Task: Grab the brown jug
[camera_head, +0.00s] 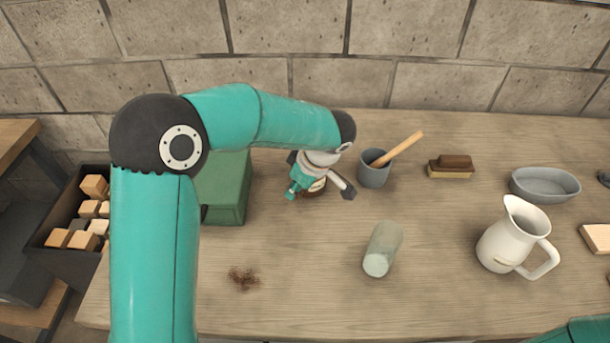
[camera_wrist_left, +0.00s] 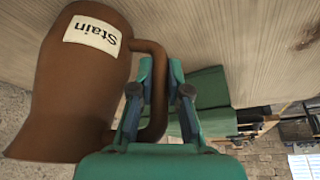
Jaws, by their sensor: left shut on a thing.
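The brown jug (camera_wrist_left: 75,95) shows large in the left wrist view, with a white label reading "Stain" and a brown handle at its right. In the head view only a little of the jug (camera_head: 314,194) shows beneath my left gripper (camera_head: 318,183), which hides most of it. In the wrist view the fingers of my left gripper (camera_wrist_left: 161,75) are on the jug's handle, shut on it. The jug appears to be at the table surface; I cannot tell whether it is lifted. My right gripper is out of view.
A grey cup with a wooden stick (camera_head: 374,172) stands close right of the jug. A green box (camera_head: 228,190) is at its left.

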